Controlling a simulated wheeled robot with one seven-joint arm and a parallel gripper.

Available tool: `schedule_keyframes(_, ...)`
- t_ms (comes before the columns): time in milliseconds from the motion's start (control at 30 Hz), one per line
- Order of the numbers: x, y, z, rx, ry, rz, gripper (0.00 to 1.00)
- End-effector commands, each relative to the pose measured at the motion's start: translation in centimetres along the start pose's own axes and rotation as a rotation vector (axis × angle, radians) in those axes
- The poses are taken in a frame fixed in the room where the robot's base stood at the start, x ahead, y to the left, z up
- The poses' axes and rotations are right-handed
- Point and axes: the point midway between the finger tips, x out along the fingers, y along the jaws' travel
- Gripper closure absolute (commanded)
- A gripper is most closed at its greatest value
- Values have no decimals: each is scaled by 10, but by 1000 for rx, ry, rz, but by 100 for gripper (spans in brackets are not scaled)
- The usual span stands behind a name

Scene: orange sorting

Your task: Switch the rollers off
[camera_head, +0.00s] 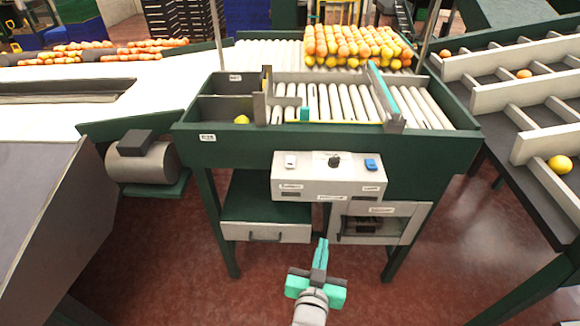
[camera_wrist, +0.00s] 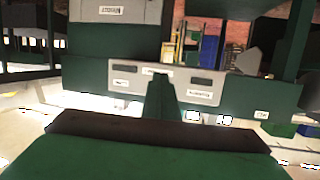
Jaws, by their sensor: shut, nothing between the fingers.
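A grey control box (camera_head: 328,183) is fixed to the front of the green roller table. On it are a white switch (camera_head: 290,161) at the left, a black knob (camera_head: 334,160) in the middle and a blue switch (camera_head: 371,164) at the right. Their labels are too small to read. The white rollers (camera_head: 325,104) lie on the table above. My gripper (camera_head: 322,243) is shut and empty, below and in front of the box, apart from it. In the wrist view my gripper's fingers (camera_wrist: 163,92) point at the upside-down box (camera_wrist: 203,95); its switches cannot be made out there.
Below the box are a drawer (camera_head: 265,232) and an open-fronted compartment (camera_head: 375,225). Many oranges (camera_head: 355,45) lie behind the rollers, and a yellow fruit (camera_head: 242,119) lies in the left bin. A grey motor (camera_head: 142,160) stands left; sloped lanes (camera_head: 530,95) stand right. Red floor lies clear around my gripper.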

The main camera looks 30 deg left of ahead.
Motion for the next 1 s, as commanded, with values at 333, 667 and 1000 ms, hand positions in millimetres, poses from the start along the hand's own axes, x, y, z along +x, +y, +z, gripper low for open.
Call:
schedule_keyframes(333,40,-69,-109,-45,4,-120,100)
schedule_keyframes(667,41,-112,-174,-78,-7,-183,100)
schedule_keyframes(1000,40,-122,-181,-84,-11,-197,100)
